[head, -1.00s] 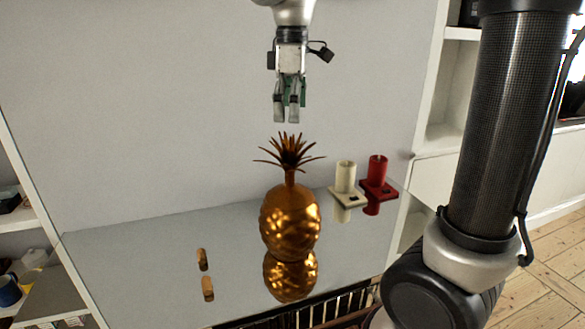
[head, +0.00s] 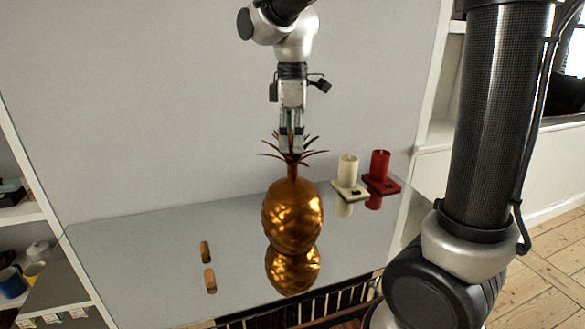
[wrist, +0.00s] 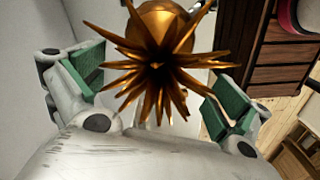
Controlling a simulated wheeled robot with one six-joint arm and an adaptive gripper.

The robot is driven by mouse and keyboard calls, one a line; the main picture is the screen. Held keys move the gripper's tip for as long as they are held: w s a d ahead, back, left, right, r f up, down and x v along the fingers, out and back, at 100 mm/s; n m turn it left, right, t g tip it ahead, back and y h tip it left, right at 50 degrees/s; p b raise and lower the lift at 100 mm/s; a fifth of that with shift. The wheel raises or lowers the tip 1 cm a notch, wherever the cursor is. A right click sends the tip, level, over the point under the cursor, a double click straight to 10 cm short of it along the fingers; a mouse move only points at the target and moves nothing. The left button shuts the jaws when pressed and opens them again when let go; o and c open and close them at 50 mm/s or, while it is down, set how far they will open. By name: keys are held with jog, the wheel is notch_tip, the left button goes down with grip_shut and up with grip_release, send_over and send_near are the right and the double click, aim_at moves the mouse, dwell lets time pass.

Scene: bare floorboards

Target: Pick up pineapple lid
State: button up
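The golden pineapple (head: 292,217) stands upright on the glossy shelf, its mirror image showing below it. Its lid, the spiky leafy crown (head: 291,160), sits on top on a narrow neck. My gripper (head: 291,150) points straight down at the crown, its fingertips level with the leaves. In the wrist view the crown (wrist: 158,70) spreads between the two green-padded fingers, which are wide apart on either side of it. The gripper is open and does not appear to grip the crown. The crown hides most of the body in the wrist view.
A cream candle (head: 348,170) and a red candle (head: 380,165) on square holders stand right of the pineapple. A small gold cylinder (head: 205,251) stands to the left. The wall (head: 150,110) rises close behind. The shelf's left part is mostly clear.

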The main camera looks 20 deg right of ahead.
jog(key=c, duration=1.2)
